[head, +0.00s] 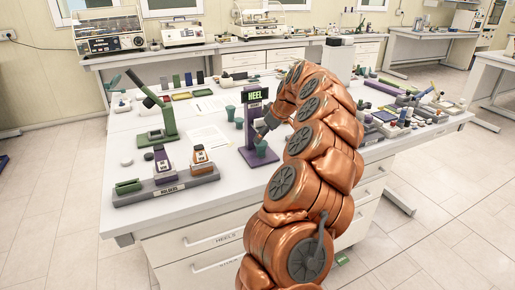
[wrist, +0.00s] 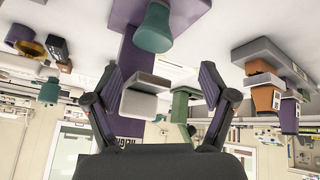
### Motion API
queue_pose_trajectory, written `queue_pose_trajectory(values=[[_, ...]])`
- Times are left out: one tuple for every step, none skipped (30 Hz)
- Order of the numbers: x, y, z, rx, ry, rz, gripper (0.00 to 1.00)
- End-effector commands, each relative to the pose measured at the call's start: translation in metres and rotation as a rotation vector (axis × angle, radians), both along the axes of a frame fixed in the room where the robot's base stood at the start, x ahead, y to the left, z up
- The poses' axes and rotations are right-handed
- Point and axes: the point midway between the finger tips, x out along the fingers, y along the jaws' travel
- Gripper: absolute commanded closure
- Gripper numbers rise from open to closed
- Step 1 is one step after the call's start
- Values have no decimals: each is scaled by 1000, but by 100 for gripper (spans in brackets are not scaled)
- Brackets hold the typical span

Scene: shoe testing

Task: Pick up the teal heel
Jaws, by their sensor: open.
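A teal heel (head: 262,146) stands on the purple base of the HEEL stand (head: 252,105) in the head view. It also shows as a teal flared piece (wrist: 154,30) at the top of the upside-down wrist view. My gripper (wrist: 161,70) is open and empty, its two fingers spread wide. The heel appears beyond the fingertips, not between them. In the head view my gripper (head: 267,124) is just above and beside the heel, partly hidden by the stand and my copper arm. A small teal cup-like piece (head: 231,112) stands left of the stand.
A green press (head: 156,115) and a holders tray (head: 165,188) with shoe-like pieces stand to the left on the white table (head: 215,190). Several small items crowd the table's right side (head: 400,115). The stand's upright is close to my gripper.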

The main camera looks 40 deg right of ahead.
Motion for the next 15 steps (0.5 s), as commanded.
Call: queue_pose_trajectory(values=[[1, -2, -4, 2, 3, -4, 17], [1, -4, -6, 1, 2, -7, 17], [2, -6, -9, 1, 2, -10, 17], [2, -7, -11, 0, 1, -12, 17], [2, -7, -12, 0, 1, -13, 17], [3, -8, -13, -1, 1, -15, 17], [3, -9, -15, -1, 1, -15, 17], [4, -9, -16, 1, 1, -15, 17], [5, -9, -20, 1, 2, -15, 17], [6, -9, -22, 3, 2, -15, 17], [8, -9, -25, 3, 3, -14, 17], [10, -10, -29, 4, 3, -14, 17], [11, -10, -33, 4, 3, -13, 17], [13, -11, -36, 4, 3, -13, 17], [16, -11, -41, 2, 2, -13, 17]])
